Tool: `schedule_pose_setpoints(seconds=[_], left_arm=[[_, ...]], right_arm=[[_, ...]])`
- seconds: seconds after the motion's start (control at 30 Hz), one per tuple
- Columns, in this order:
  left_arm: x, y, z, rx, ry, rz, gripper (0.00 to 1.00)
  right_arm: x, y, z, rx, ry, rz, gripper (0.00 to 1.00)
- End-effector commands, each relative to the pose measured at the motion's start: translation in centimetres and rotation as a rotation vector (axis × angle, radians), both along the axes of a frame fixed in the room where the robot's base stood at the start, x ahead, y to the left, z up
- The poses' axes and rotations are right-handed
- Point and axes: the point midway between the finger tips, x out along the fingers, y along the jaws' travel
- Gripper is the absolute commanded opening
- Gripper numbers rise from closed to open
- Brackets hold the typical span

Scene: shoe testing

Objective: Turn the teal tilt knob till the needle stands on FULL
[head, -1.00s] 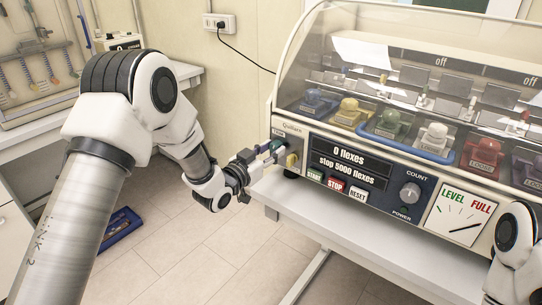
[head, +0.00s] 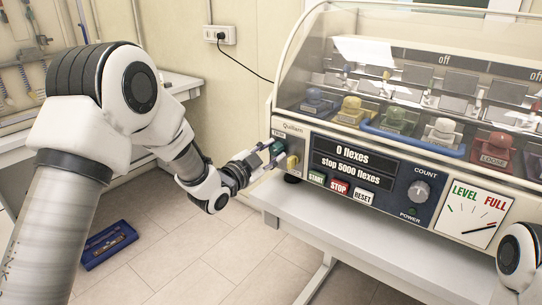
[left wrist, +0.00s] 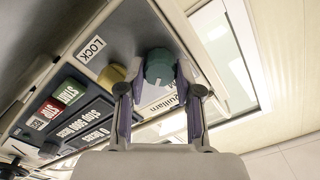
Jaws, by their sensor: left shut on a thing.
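The teal tilt knob (head: 277,148) is at the left end of the machine's front panel. It also shows in the left wrist view (left wrist: 158,68), between the two finger tips. My left gripper (head: 262,157) is shut on the knob, with a finger on either side. The gauge (head: 474,215) is at the panel's right end, marked LEVEL and FULL. Its dark needle (head: 478,230) points right and slightly up, close to the red mark under FULL; exact alignment is too small to tell. My right gripper is out of view; only part of that arm shows at lower right.
A yellow LOCK knob (head: 292,162) sits close beside the teal knob. START, STOP and RESET buttons (head: 339,187) and the COUNT knob (head: 419,190) are further right. A clear hood (head: 345,50) covers several coloured shoe clamps. A blue tray (head: 108,243) lies on the floor.

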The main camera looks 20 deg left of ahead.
Motion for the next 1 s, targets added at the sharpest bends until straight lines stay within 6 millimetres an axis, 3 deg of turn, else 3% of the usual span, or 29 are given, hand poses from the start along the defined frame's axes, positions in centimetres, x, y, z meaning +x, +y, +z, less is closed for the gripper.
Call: schedule_pose_setpoints(seconds=[0.37,0.4,0.47,0.8,1.0], left_arm=[[0.0,0.0,0.0,0.005,-0.001,-0.001,0.0],[0.0,0.0,0.0,0.005,-0.001,-0.001,0.41],[0.0,0.0,0.0,0.005,-0.001,-0.001,0.6],[-0.3,0.1,0.0,0.004,-0.001,0.001,0.6],[-3.5,1.4,0.0,-0.001,0.001,0.003,0.6]], right_arm=[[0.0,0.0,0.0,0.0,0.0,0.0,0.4],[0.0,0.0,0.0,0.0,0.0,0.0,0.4],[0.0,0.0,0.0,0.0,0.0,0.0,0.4],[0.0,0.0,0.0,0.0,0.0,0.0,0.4],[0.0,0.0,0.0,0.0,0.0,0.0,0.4]])
